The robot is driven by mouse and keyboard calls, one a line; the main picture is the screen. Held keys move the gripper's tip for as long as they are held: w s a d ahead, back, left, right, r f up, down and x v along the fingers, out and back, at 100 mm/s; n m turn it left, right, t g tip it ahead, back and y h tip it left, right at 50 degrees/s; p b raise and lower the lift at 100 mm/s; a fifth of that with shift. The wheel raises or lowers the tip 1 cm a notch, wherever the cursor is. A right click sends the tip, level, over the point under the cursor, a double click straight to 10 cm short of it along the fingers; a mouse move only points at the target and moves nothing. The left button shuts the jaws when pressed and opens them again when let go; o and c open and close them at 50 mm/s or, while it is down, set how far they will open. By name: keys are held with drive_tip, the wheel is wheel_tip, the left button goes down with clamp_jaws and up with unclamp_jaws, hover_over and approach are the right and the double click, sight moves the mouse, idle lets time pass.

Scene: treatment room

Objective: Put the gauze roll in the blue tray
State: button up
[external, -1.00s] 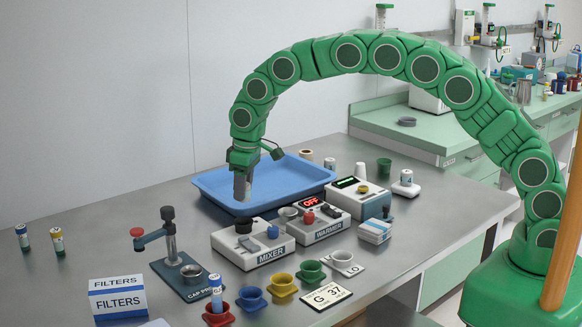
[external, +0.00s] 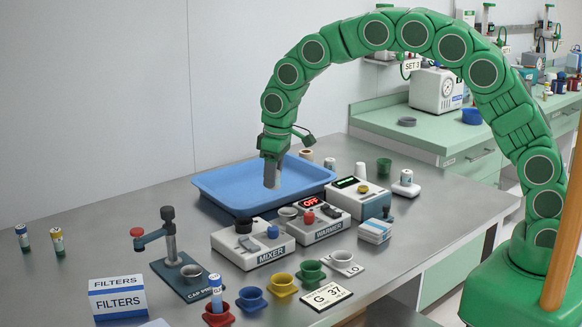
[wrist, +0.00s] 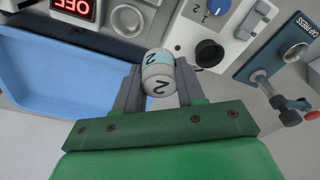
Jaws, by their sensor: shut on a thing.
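My gripper (external: 271,183) hangs over the blue tray (external: 205,187) in the external view. In the wrist view my gripper (wrist: 158,88) is shut on a small white cylinder (wrist: 157,70) with a pale blue band and the figure 2. The external view does not clearly show this held cylinder. A small cream roll (external: 306,154), which looks like the gauze roll, stands on the steel bench just behind the tray's far edge, apart from my gripper. The tray also shows at the left of the wrist view (wrist: 45,80). What I see of its floor is bare.
The mixer (external: 252,247), the warmer (external: 318,227) and the cap press (external: 185,275) stand in front of the tray. The bench left of the tray is mostly clear.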

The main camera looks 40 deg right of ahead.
drive_tip(key=w+d+m, duration=0.1)
drive_tip(key=w+d, duration=0.2)
drive_tip(key=d, duration=0.6)
drive_tip(key=w+d, duration=0.3)
drive_tip(key=d, duration=0.5)
hover_over(268, 192)
drive_tip(key=s, duration=0.1)
drive_tip(key=shift+d+f, duration=0.15)
drive_tip(key=shift+f, duration=4.3)
drive_tip(key=shift+w+f, duration=0.15)
drive_tip(key=shift+f, duration=1.55)
drive_tip(key=shift+f, duration=0.15)
drive_tip(key=o, duration=1)
drive_tip(key=shift+r, duration=0.2)
